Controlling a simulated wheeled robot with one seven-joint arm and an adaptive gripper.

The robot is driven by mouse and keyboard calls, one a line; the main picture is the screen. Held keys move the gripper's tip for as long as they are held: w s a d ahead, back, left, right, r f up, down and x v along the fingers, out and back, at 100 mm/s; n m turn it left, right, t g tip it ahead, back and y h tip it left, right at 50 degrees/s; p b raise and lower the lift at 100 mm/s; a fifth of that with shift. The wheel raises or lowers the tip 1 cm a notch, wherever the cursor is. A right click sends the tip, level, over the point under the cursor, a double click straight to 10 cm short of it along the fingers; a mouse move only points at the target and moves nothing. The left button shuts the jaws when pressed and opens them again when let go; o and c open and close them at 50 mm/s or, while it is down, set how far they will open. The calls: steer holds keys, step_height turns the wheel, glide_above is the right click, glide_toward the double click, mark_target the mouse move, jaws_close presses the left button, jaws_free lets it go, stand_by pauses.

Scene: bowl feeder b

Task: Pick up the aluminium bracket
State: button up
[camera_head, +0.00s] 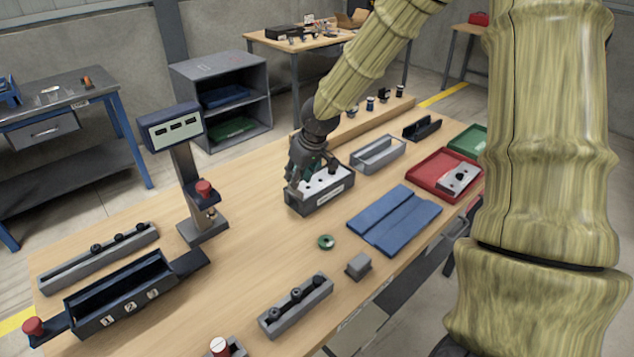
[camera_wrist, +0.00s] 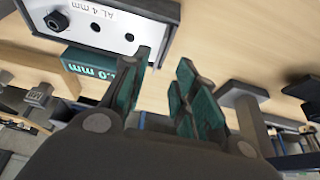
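A pale metal plate with dark holes, which looks like the aluminium bracket (camera_head: 326,181), sits on a grey block on the bench in the head view. In the wrist view the plate (camera_wrist: 110,25) is at top left, with a marking that reads "AL 4 mm". My gripper (camera_head: 301,180) is low at the block's left end in the head view. In the wrist view my gripper (camera_wrist: 163,68) has its teal finger pads apart with bare bench between them. The left finger is close to the plate's corner; whether they touch I cannot tell.
Around the block are a blue mat (camera_head: 394,220), a grey open tray (camera_head: 378,154), a red tray (camera_head: 427,171) holding another light plate, and a green ring (camera_head: 326,242). A post with a display (camera_head: 172,128) stands to the left.

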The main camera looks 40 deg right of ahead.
steer(key=shift+p+x, duration=0.5)
steer(key=shift+x, duration=2.05)
steer(key=shift+s+d, duration=0.1)
steer(key=shift+d, duration=0.1)
jaws_close()
